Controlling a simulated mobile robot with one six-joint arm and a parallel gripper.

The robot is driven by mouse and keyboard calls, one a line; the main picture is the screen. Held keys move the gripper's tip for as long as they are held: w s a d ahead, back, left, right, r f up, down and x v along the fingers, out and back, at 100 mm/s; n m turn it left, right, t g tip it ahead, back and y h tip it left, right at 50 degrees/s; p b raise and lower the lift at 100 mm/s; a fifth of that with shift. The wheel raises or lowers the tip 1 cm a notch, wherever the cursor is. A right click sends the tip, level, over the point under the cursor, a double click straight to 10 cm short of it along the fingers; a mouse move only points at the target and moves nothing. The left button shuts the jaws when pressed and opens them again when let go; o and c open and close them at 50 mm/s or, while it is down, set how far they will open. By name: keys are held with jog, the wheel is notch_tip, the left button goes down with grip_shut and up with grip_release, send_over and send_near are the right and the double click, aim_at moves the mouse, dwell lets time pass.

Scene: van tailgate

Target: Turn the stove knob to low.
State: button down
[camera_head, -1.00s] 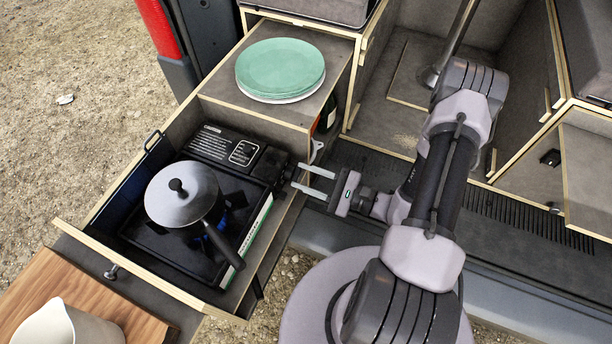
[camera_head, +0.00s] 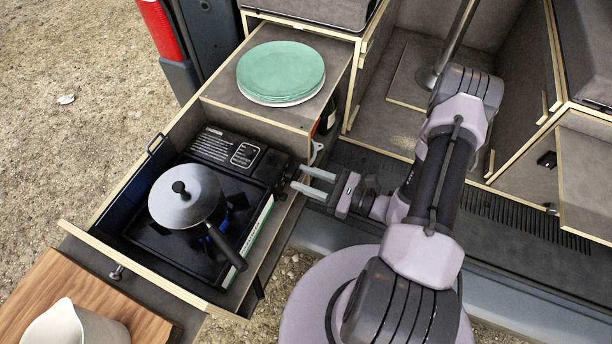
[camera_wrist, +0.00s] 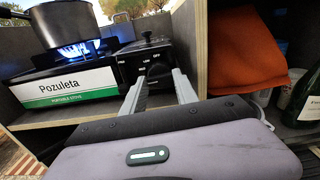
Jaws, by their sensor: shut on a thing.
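The portable stove (camera_head: 165,245) sits in the pulled-out drawer, with a lidded pot (camera_head: 186,196) on top. Its black knob (camera_wrist: 158,74) is on the front face, right of the white and green "Pozuleta" label (camera_wrist: 72,86). My gripper (camera_head: 298,176) reaches in from the right in the head view. In the wrist view, the fingers of my gripper (camera_wrist: 160,78) stand on either side of the knob and are shut on it. A blue flame (camera_wrist: 76,47) burns under the pot. The knob's setting cannot be read.
The pot's black handle (camera_head: 228,246) sticks out over the stove's front edge. Green and white plates (camera_head: 281,70) are stacked on the counter behind. An orange cloth (camera_wrist: 245,52) and a bottle (camera_wrist: 303,98) are in the compartment to the right. A white jug (camera_head: 75,325) stands at front left.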

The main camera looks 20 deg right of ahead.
jog(key=m+p, duration=0.2)
jog(key=m, duration=0.9)
dwell(0.6)
jog(key=c, duration=0.9)
grip_release()
jog(key=shift+c, duration=0.2)
jog(key=p+v, duration=0.3)
jog(key=v, duration=1.4)
jog(key=shift+s+d, duration=0.2)
